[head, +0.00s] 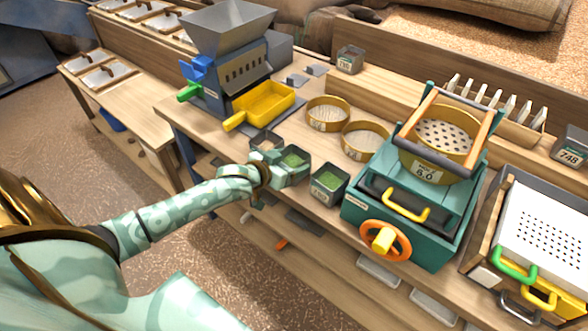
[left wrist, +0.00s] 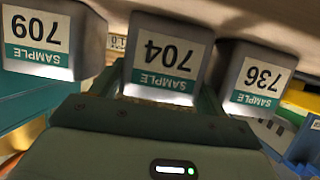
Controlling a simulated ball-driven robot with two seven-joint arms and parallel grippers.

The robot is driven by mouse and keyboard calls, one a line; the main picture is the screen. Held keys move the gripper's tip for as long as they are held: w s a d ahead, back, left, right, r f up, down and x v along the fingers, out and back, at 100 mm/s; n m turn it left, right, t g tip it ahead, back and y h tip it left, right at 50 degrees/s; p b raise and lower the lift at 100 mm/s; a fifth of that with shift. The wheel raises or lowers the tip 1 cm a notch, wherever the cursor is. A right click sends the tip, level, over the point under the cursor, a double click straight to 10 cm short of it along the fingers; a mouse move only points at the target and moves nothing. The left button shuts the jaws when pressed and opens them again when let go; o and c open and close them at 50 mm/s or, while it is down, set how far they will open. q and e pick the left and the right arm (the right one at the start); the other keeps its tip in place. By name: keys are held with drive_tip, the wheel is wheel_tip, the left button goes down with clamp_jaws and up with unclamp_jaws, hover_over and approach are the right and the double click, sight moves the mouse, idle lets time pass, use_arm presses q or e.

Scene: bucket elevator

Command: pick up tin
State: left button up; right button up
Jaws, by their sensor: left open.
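In the head view the middle tin (head: 294,157) is at my left gripper (head: 290,168), another tin (head: 328,184) is to the right, and a third (head: 265,141) is to the left. My left gripper is open, its fingers (left wrist: 166,98) on either side of tin 704; contact cannot be told. My right gripper is not in view.
A teal sieve shaker (head: 405,215) with an orange wheel stands right of the tins. Two round sieves (head: 328,113) lie behind them. A grey hopper mill (head: 230,70) with a yellow tray (head: 262,103) stands at the left. Tin 748 (head: 573,146) stands far right.

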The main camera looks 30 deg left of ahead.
use_arm(q)
drive_tip(key=shift+x, duration=0.95)
drive_tip(key=c, duration=0.7)
drive_tip(key=shift+c, duration=0.2)
